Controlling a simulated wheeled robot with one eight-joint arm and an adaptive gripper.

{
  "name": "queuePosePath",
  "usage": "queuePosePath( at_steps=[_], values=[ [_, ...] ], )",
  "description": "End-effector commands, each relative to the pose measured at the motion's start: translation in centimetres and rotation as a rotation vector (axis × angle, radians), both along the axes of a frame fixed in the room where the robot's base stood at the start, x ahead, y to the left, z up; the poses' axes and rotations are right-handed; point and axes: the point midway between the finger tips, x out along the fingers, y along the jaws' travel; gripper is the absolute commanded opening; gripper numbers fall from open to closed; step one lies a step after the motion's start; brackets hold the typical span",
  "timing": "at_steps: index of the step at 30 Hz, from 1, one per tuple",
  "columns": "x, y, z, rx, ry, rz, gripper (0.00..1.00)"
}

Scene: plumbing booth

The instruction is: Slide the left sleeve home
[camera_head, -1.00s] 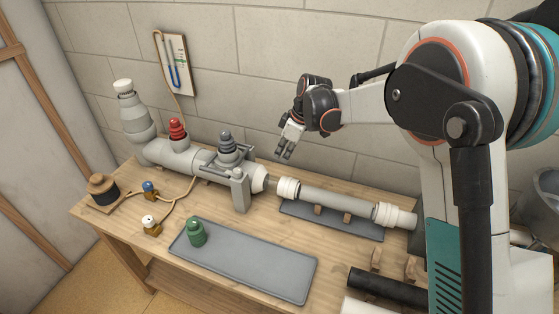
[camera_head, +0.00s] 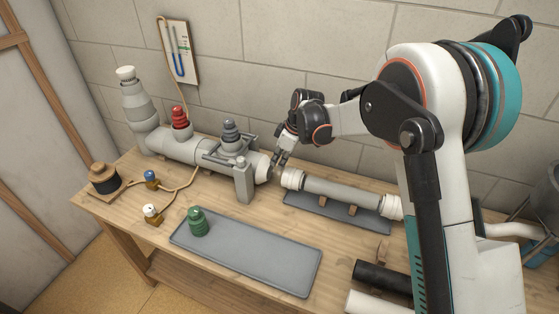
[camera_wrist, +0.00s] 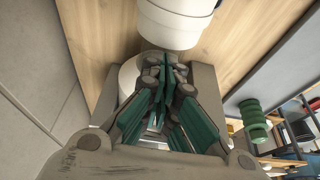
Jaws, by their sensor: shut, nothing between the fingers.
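The left sleeve (camera_head: 293,179) is a white collar on the left end of a loose grey pipe (camera_head: 340,192). In the wrist view the sleeve (camera_wrist: 177,22) is the pale round body at the top. The fixed pipe's end (camera_head: 264,167) faces it from the left across a short gap. My gripper (camera_head: 279,161) is shut and empty, its fingers pointing down at this gap. In the wrist view the closed fingertips (camera_wrist: 165,75) lie just below the sleeve and partly cover a pale round part; I cannot tell whether they touch the sleeve. The right sleeve (camera_head: 390,206) is on the pipe's other end.
The loose pipe rests on small wooden supports over a grey mat (camera_head: 312,213). A clamp (camera_head: 243,180) holds the fixed pipe, which carries red (camera_head: 180,120) and grey (camera_head: 231,132) plugs. A green plug (camera_head: 197,222) stands on the front tray (camera_head: 260,262). The wall is close behind.

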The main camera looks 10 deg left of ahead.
Motion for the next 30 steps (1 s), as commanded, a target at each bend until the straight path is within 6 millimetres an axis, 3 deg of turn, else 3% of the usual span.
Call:
queuePosePath(
  at_steps=[4, 12, 23, 30],
  values=[
    [-0.1, -1.0, 0.1, 0.0, 0.0, -0.003, 0.0],
    [-1.0, -5.2, 0.1, 0.001, 0.0, -0.002, 0.0],
    [-1.0, -5.4, 0.0, -0.002, 0.001, -0.001, 0.0],
    [-1.2, -5.3, 1.8, -0.002, 0.001, -0.002, 0.0]
  ],
)
